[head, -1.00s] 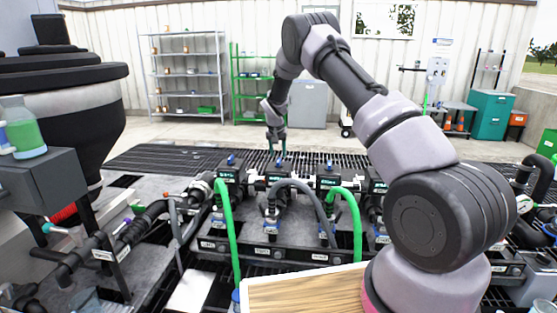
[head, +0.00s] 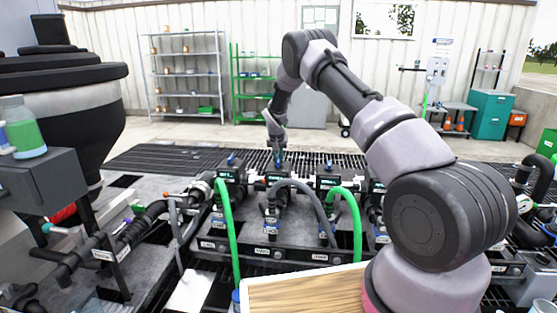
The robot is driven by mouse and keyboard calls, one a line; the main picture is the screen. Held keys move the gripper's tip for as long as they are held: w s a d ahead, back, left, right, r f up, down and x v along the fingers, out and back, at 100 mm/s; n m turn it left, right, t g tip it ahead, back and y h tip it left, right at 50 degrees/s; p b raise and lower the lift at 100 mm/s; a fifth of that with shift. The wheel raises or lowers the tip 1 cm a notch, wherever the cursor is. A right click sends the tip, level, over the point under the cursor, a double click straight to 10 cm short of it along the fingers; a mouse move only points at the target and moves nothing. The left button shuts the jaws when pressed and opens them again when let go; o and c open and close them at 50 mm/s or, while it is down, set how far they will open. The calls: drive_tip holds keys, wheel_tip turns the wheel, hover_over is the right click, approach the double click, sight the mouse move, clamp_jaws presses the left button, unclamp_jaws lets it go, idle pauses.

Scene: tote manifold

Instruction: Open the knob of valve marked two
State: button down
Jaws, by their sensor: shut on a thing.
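A row of black valve bodies stands on the grey manifold, with blue knobs on top. The left valve has a blue knob (head: 231,158), the middle valve (head: 279,180) has one under my gripper, and another blue knob (head: 329,166) stands to the right. My gripper (head: 278,156) points down at the middle valve and is shut on its blue knob, which the fingers partly hide. The white number plates are too small to read, so I cannot tell which valve is marked two.
Green hoses (head: 229,230) and a grey hose (head: 308,188) arch in front of the valves. A wooden board (head: 300,292) lies at the front. A dark hopper (head: 65,110) stands at the left. Black grating (head: 170,158) lies behind the manifold.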

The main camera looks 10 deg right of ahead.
drive_tip(key=n, duration=0.1)
drive_tip(key=n+y, duration=0.1)
drive_tip(key=n, duration=0.2)
drive_tip(key=shift+d+n+y, duration=0.25)
drive_tip(key=shift+n+y, duration=0.05)
drive_tip(key=shift+y, duration=0.1)
drive_tip(key=n+y, duration=0.1)
drive_tip(key=n, duration=0.3)
drive_tip(key=shift+n+y, duration=0.3)
drive_tip(key=shift+y, duration=0.1)
drive_tip(key=n, duration=0.2)
drive_tip(key=n+g+y, duration=0.1)
drive_tip(key=n, duration=0.1)
drive_tip(key=shift+w+d+g, duration=0.1)
drive_tip(key=shift+d+g, duration=0.05)
drive_tip(key=shift+g, duration=0.15)
drive_tip(key=shift+w+n+g+y, duration=0.1)
drive_tip(key=shift+n+g+y, duration=0.2)
drive_tip(key=shift+n, duration=0.9)
drive_tip(key=shift+n+g+y, duration=0.2)
drive_tip(key=shift+n+g, duration=0.2)
drive_tip(key=shift+n, duration=0.8)
drive_tip(key=c, duration=0.8)
unclamp_jaws()
